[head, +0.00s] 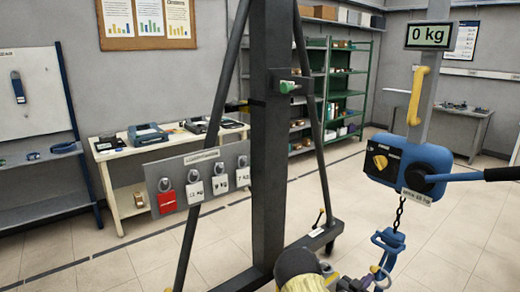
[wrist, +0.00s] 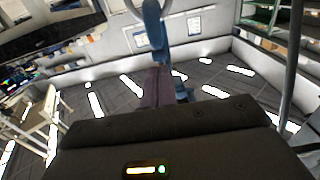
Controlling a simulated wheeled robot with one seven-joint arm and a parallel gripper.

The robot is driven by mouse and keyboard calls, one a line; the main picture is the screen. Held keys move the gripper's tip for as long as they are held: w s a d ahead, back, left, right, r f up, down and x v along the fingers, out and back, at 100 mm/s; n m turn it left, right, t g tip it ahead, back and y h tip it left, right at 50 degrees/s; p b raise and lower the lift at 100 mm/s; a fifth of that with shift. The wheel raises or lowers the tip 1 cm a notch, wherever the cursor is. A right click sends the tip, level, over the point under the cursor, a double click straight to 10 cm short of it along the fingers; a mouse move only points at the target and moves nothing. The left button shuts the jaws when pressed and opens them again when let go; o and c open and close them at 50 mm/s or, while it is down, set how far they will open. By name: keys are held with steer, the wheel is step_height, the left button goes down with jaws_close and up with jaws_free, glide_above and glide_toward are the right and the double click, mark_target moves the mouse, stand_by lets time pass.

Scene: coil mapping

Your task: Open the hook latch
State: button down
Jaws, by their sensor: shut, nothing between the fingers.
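The blue hook (head: 388,240) hangs on a short dark chain (head: 398,212) below the blue hoist body (head: 405,165). In the wrist view a blue part, seemingly of the hook (wrist: 155,35), stands just beyond my fingers. A small blue piece (wrist: 185,93) shows beside them. My gripper (wrist: 156,75) is shut and empty, its fingers close together. In the head view my gripper (head: 378,274) is at the bottom edge, just below and left of the hook. I cannot tell whether it touches the hook or whether the latch is open.
A dark steel post (head: 272,130) with slanted braces stands left of the hoist. A grey plate with several tagged weights (head: 200,180) is attached near it. A blue lever (head: 470,177) reaches right from the hoist. A display (head: 429,36) reads 0 kg. Floor at right is clear.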

steer(key=shift+r, duration=0.1)
stand_by(0.3)
steer(key=shift+r+p, duration=2.4)
steer(key=shift+r, duration=1.85)
steer(key=s+a+f+b, duration=0.1)
steer(key=s+a+f, duration=0.1)
steer(key=s+a, duration=0.3)
steer(key=shift+a+b, duration=0.3)
steer(key=shift+a, duration=0.4)
